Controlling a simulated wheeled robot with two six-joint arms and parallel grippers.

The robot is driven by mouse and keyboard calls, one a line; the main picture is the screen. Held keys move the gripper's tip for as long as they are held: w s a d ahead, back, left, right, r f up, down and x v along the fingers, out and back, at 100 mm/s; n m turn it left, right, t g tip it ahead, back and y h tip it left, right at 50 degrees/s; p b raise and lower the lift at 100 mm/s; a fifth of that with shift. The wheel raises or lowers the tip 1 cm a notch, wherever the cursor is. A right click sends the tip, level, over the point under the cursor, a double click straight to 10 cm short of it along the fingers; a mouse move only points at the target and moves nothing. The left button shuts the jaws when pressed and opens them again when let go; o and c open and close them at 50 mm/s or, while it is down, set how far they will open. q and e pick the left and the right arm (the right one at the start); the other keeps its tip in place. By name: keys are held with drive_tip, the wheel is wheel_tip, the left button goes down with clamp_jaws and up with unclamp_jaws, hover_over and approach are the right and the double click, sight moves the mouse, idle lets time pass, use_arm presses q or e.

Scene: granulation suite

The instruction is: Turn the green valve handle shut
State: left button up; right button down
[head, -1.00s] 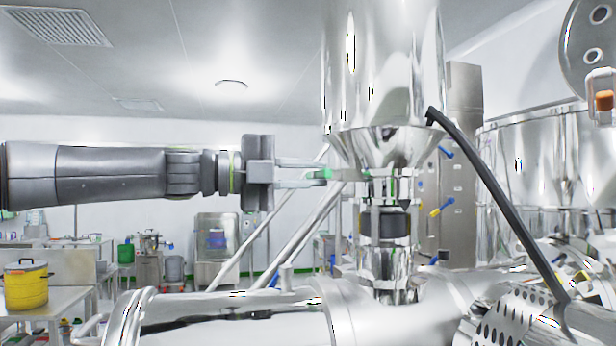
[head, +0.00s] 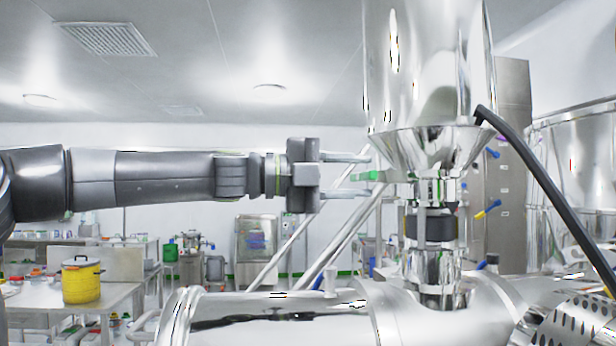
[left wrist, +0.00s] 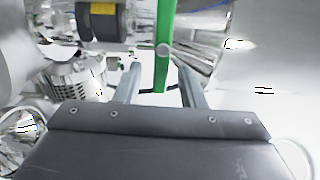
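The green valve handle (head: 368,176) sticks out to the left from the valve under the steel hopper and lies about level in the head view. It also shows in the left wrist view (left wrist: 164,50), its end reaching between the fingers. My left gripper (head: 362,176) is open, one finger above the handle and one below, with gaps on both sides. In the left wrist view the left gripper's fingers (left wrist: 160,78) are apart and do not touch the handle. The handle's root at the valve is partly hidden. My right gripper is not in view.
The steel hopper cone (head: 428,145) is close to the upper fingertip. A dark band (head: 430,228) circles the pipe below. A black curved bar (head: 545,185) slants down at the right. A large steel cylinder (head: 280,320) lies below. A yellow pot (head: 82,280) stands far left.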

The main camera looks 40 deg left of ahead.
use_arm(q)
drive_tip(key=shift+s, duration=0.1)
drive_tip(key=shift+b+v, duration=0.4)
drive_tip(key=shift+v, duration=0.5)
drive_tip(key=b+v, duration=0.9)
drive_tip(key=v, duration=0.6)
drive_tip(key=shift+a, duration=0.3)
